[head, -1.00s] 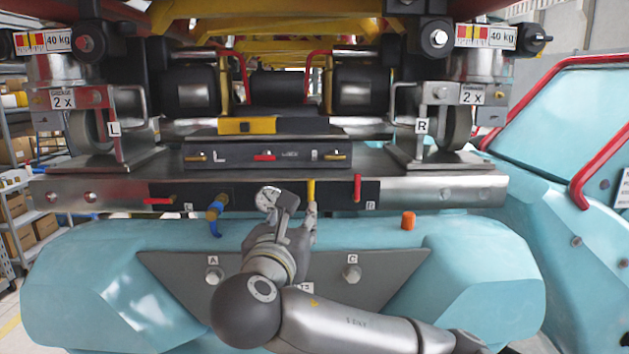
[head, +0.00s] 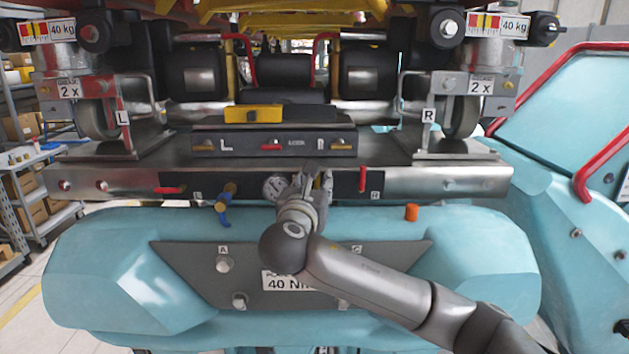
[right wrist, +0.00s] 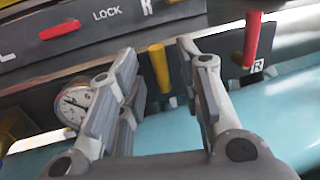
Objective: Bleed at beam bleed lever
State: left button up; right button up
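A yellow lever (right wrist: 160,68) hangs from the dark front plate of the steel beam (head: 425,181). I read no label on it, so I cannot tell for sure that it is the bleed lever. My right gripper (right wrist: 157,58) is open, with one finger on each side of the yellow lever in the right wrist view. No clear contact shows. In the head view the right gripper (head: 313,180) is at the beam's middle and hides most of the lever. My left gripper is not in view.
A round gauge (right wrist: 74,102) sits just left of the fingers. A red lever (right wrist: 252,38) marked R is to the right; another red lever (head: 170,190) is at left. A blue-handled valve (head: 223,210) and orange cap (head: 411,213) are nearby. The teal body (head: 480,260) lies below.

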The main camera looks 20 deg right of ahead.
jog(key=shift+d+f, duration=0.1)
jog(key=shift+c, duration=1.1)
jog(key=shift+w, duration=0.1)
jog(key=c, duration=0.5)
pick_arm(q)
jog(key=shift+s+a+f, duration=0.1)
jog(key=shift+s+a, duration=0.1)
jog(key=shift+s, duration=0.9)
pick_arm(e)
grip_shut()
